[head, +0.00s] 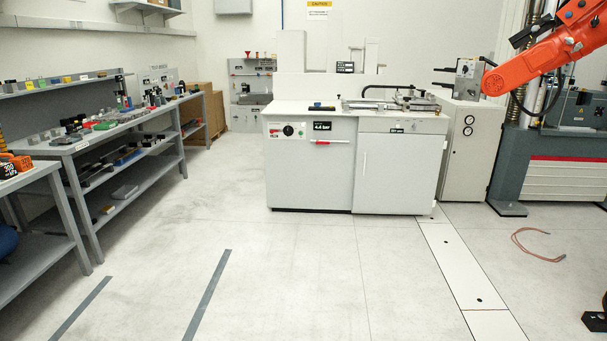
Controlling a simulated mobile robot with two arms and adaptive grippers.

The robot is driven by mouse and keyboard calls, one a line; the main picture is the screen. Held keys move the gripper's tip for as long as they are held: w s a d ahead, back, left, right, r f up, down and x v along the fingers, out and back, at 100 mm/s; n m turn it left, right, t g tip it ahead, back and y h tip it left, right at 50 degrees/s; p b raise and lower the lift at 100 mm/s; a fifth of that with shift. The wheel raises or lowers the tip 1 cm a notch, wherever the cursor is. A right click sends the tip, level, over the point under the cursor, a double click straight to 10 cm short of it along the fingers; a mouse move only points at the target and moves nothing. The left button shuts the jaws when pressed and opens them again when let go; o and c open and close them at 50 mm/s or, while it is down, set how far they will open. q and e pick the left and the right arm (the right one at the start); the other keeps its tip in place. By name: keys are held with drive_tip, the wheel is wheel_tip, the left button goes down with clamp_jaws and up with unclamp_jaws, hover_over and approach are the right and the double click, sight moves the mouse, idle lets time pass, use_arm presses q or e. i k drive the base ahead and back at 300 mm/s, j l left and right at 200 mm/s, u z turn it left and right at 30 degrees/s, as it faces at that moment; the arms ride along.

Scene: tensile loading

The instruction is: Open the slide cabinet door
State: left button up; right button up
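A white cabinet (310,180) stands in the middle of the head view, some way off across the floor. Its right half has a flat door panel (405,175) with a slim vertical handle (364,163) near its left edge. The door looks shut. A small dark label sits above the door, too small to read. The left half has a dial panel (288,131) and a red horizontal bar (330,142). Neither of my grippers shows in the head view.
Open floor lies before the cabinet. A grey workbench (110,135) with shelves and small parts runs along the left. An orange robot arm (550,58) reaches in at upper right, near a grey machine (565,160). A reddish cable loop (538,246) lies on the floor at right.

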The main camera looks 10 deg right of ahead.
sight(396, 173)
drive_tip(key=i+l+z, duration=0.1)
drive_tip(key=i+z, duration=0.15)
drive_tip(key=i, duration=0.85)
drive_tip(key=i+j+z, duration=0.15)
drive_tip(key=i+z, duration=0.15)
drive_tip(key=i, duration=0.85)
